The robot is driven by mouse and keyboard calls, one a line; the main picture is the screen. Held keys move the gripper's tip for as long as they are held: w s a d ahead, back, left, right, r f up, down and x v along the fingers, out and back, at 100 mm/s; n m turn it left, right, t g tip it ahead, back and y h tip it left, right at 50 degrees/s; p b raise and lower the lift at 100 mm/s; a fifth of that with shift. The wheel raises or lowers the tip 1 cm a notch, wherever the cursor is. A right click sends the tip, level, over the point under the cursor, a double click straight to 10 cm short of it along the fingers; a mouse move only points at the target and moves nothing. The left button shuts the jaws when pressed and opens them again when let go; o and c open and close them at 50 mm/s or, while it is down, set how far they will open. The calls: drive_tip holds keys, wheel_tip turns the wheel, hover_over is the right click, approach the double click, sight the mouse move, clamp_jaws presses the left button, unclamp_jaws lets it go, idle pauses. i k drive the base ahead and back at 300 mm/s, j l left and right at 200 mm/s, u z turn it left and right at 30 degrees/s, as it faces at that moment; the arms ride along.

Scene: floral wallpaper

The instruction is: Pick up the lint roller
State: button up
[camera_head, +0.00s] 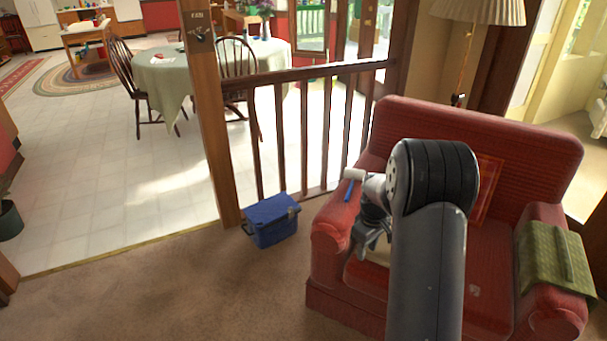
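The lint roller (352,178) has a white roll and a blue handle. It lies on the left armrest of the red armchair (330,243), near the back of the armrest. My gripper (368,248) is over the left part of the seat, nearer the camera and slightly right of the lint roller. I see no contact between them. My arm covers part of the gripper and the middle of the chair, and the finger gap is too small and dark to judge.
A blue cooler box (271,220) stands on the carpet left of the armchair. A wooden railing (325,72) runs behind it. A green cloth or bag (556,262) hangs over the right armrest. The carpet at the front left is clear.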

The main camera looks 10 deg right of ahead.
sight(354, 173)
drive_tip(key=i+j+u, duration=0.25)
drive_tip(key=u, duration=0.25)
drive_tip(key=i+j+u, duration=0.2)
drive_tip(key=u, duration=0.25)
drive_tip(key=i+u, duration=0.3)
drive_tip(key=u, duration=0.2)
drive_tip(key=i+j+z, duration=0.15)
drive_tip(key=i, duration=0.3)
drive_tip(key=i+j+z, duration=0.1)
drive_tip(key=i, duration=0.35)
drive_tip(key=i+z, duration=0.15)
drive_tip(key=z, duration=0.3)
drive_tip(key=i+z, duration=0.2)
drive_tip(key=z, duration=0.25)
drive_tip(key=i+z, duration=0.2)
drive_tip(key=z, duration=0.25)
drive_tip(key=i+j+z, duration=0.1)
drive_tip(key=z, duration=0.3)
drive_tip(key=i+z, duration=0.3)
drive_tip(key=z, duration=0.2)
drive_tip(key=i+j+z, duration=0.1)
drive_tip(key=i+z, duration=0.2)
drive_tip(key=z, duration=0.15)
drive_tip(key=i+j+z, duration=0.25)
drive_tip(key=z, duration=0.25)
